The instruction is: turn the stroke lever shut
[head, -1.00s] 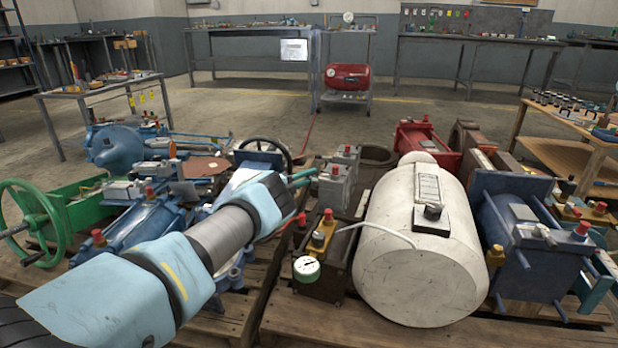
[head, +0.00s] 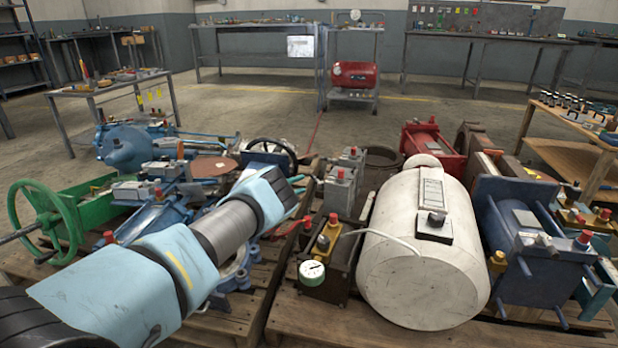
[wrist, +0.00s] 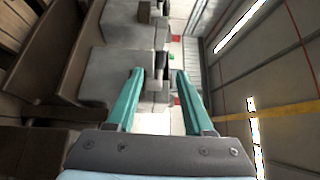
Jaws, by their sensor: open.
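My gripper (wrist: 158,72) shows in the wrist view with its two teal fingers apart and nothing clearly held between them. Beyond the fingertips are grey block-shaped fittings (wrist: 100,75) with small red and green parts, seen sideways. Grey valve blocks with red caps (head: 340,188) stand just right of the wrist. A red bar-like handle (head: 287,229) lies below the wrist, partly hidden. I cannot tell which part is the stroke lever.
A white tank (head: 405,270) with a black knob, a gauge (head: 312,272) and a blue cylinder (head: 530,255) crowd the right pallet. A green handwheel (head: 45,222) stands at left. Open floor (head: 260,110) lies behind the pallets.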

